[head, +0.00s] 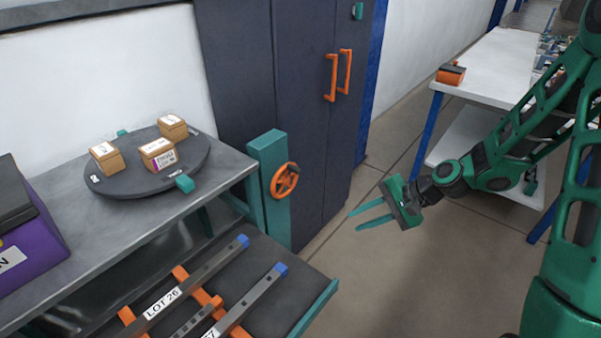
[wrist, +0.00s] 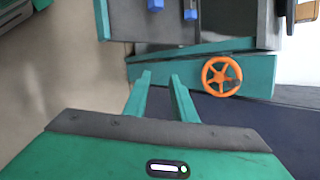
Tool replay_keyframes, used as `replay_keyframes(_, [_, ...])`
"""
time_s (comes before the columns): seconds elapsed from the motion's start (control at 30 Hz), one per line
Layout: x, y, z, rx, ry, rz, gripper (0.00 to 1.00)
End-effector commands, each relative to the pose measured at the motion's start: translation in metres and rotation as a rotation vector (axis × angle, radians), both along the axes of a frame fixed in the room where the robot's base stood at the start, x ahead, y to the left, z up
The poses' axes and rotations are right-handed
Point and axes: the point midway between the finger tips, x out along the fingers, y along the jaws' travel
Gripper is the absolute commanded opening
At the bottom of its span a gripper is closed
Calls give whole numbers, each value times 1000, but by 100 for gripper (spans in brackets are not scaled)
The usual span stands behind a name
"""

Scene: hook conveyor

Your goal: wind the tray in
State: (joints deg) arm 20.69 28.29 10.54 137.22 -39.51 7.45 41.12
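The tray (head: 262,254) is a dark slide-out surface with a teal front lip, extended from under the grey bench at the lower left of the head view. Bars with blue ends and "LOT" labels lie on it over orange supports. An orange handwheel (head: 285,181) is mounted on a teal post (head: 268,160) at the bench's right end. The wheel also shows right of my fingers in the wrist view (wrist: 221,76). My gripper (head: 358,217) is open and empty, in the air right of the tray and wheel, with its fingers pointing left toward them and touching nothing.
A round dark turntable (head: 130,185) with three small boxes stands on the bench, beside a purple box (head: 30,245). A dark cabinet (head: 300,60) with orange handles stands behind the wheel. A white table (head: 500,65) is at the right. The floor between is clear.

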Motion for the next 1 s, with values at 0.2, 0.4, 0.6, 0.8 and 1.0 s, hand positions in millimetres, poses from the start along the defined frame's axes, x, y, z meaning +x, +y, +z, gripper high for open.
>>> replay_keyframes(0.2, [33, 60, -6, 325, 96, -181, 24])
replay_keyframes(0.4, [68, 92, 2, 638, 223, -383, 24])
replay_keyframes(0.6, [99, 99, 9, 909, 360, -577, 24])
replay_keyframes(0.8, [118, 94, 11, 1056, 443, -688, 24])
replay_keyframes(1.0, [126, 100, 12, 1085, 460, -708, 24])
